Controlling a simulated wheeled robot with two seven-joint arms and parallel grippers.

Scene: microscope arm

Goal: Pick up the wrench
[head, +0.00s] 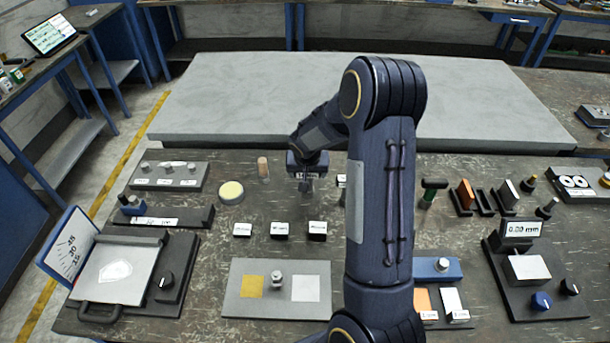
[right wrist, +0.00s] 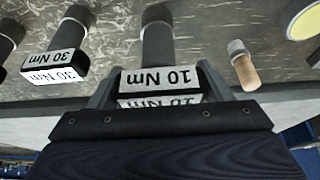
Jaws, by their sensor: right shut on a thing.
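The wrench with a "10 Nm" label block (right wrist: 158,78) and a dark round shaft (right wrist: 158,42) is between the fingers of my right gripper (right wrist: 163,84) in the right wrist view. The fingers are shut on the label block from both sides. In the head view my right gripper (head: 306,184) is low over the middle of the bench, and the wrench is hard to make out there. I cannot tell whether it still touches the bench. Another wrench labelled "30 Nm" (right wrist: 55,68) lies beside it in the wrist view. My left gripper is not in view.
A wooden-handled piece (head: 263,167) and a pale yellow disc (head: 231,191) are left of my right gripper. Three labelled blocks, one being (head: 280,230), lie nearer. A grey plate (head: 278,307) is in front. A raised grey slab (head: 250,95) spans the back. My right arm hides the centre right.

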